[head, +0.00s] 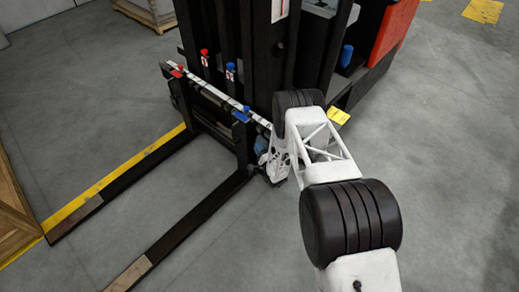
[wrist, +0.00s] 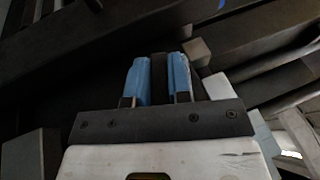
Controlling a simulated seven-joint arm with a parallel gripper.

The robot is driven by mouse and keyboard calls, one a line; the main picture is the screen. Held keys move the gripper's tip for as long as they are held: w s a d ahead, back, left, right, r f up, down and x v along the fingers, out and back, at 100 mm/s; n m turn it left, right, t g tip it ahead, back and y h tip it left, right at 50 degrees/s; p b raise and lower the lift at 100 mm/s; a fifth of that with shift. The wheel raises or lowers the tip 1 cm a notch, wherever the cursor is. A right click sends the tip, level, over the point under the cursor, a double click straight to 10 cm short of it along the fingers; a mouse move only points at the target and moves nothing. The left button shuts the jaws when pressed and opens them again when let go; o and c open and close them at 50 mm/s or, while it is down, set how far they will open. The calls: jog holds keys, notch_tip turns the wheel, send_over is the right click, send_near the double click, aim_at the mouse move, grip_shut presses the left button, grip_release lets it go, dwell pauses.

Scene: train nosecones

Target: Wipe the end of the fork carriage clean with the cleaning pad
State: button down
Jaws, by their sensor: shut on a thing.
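The fork carriage (head: 212,112) is the black frame on the front of the forklift, with a pale top rail running down to the right. My gripper (head: 262,143) is at its right end, partly hidden by my own arm. In the wrist view my gripper (wrist: 158,78) has two blue fingers, shut on a dark, narrow thing (wrist: 159,80) that I take for the cleaning pad. Dark carriage bars lie just beyond the fingertips. I cannot tell whether the pad touches the carriage end.
Two forks (head: 180,235) reach out low over the grey floor toward the lower left.

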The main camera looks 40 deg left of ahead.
jog(key=shift+s+r, duration=0.1)
jog(key=shift+s, duration=2.85)
jog(key=shift+s, duration=1.55)
jog(key=shift+w, duration=0.1)
